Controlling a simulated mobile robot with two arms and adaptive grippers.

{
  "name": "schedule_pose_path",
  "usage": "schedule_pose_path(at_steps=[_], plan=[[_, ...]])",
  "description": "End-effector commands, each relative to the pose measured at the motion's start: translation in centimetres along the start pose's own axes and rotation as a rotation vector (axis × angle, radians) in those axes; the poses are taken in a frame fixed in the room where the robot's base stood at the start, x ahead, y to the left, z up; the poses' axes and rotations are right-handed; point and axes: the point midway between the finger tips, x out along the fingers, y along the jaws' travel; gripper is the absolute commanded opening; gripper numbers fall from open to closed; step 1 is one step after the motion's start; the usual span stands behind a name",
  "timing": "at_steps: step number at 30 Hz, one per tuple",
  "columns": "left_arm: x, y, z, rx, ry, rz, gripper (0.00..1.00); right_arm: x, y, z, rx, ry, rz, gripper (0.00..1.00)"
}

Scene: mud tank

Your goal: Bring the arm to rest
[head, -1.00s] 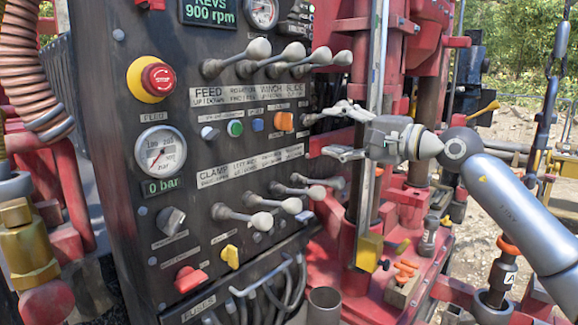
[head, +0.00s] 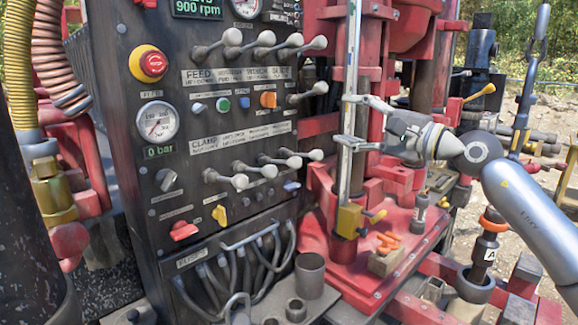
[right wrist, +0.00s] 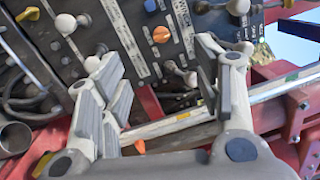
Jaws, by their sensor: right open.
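My right gripper (head: 354,121) is open and empty. In the head view it points left, just right of the dark control panel (head: 150,95), and its fingertips overlap an upright steel rail (head: 351,65). The nearest panel lever (head: 308,93) stands up and left of the fingertips, apart from them. In the right wrist view the two fingers of the gripper (right wrist: 160,75) are spread wide. Levers, an orange switch (right wrist: 161,34) and the rail (right wrist: 180,122) show between or behind them. How far the rail is from the fingers I cannot tell. My left gripper is not in view.
Two rows of ball-topped levers (head: 232,38) stick out of the panel. A red emergency stop (head: 153,63) and a gauge (head: 157,122) sit at its left. Open ground lies right.

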Motion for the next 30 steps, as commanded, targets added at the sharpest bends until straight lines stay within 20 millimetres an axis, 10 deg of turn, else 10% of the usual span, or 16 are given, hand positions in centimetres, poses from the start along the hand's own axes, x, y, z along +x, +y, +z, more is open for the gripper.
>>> schedule_pose_path(at_steps=[11,20,30], plan=[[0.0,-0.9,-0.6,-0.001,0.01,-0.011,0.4,1.1,3.8,4.0,0.522,-0.151,-0.192,0.59],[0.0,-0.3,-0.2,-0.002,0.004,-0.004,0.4,-2.2,9.6,3.3,1.447,-0.259,-0.521,0.59],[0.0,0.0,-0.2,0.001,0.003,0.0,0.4,-11.7,25.2,-2.2,2.548,-0.143,-1.134,0.59]])
